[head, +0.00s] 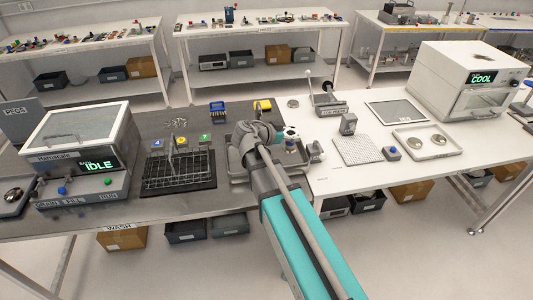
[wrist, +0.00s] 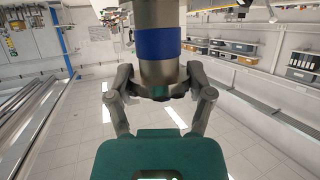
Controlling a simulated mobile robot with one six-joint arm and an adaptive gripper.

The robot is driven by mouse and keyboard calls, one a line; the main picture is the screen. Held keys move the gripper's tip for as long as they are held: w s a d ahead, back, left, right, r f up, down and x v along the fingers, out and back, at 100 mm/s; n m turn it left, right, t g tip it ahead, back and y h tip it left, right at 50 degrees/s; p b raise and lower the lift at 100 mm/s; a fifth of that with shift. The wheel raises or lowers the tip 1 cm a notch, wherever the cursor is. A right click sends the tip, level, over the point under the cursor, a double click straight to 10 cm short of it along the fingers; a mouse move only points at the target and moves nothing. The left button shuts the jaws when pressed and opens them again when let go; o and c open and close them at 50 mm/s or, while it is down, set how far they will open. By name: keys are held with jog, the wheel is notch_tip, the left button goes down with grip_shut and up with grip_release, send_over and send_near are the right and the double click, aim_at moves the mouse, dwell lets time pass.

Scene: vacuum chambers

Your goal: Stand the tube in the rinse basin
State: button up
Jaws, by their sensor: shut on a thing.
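My gripper (wrist: 160,88) is shut on a grey tube with a blue band (wrist: 158,45), which fills the top middle of the wrist view. The tube's far end is cut off by the frame. In the head view my gripper (head: 290,140) is over a grey metal basin (head: 235,168) in the middle of the bench. My arm covers much of the basin and most of the tube, so I cannot tell whether the tube touches it.
Left of the basin stand a black wire rack (head: 178,172) and a white washer marked IDLE (head: 80,140). To the right are a perforated white plate (head: 358,150), a grey block (head: 348,123) and a white oven marked COOL (head: 465,80). A blue rack (head: 217,112) stands behind.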

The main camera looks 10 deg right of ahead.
jog(key=w+a+f+b, duration=0.6)
jog(key=w+f+b, duration=0.3)
jog(key=w, duration=0.2)
jog(key=shift+w, duration=0.4)
jog(key=shift+w+a+f+b, duration=0.1)
jog(key=shift+w+f+b, duration=0.1)
jog(key=shift+f+b, duration=0.8)
jog(key=shift+w+a+f+b, duration=0.1)
jog(key=shift+w+f+b, duration=0.05)
jog(key=shift+f+b, duration=0.85)
jog(key=shift+f+b, duration=0.55)
jog(key=shift+f, duration=0.05)
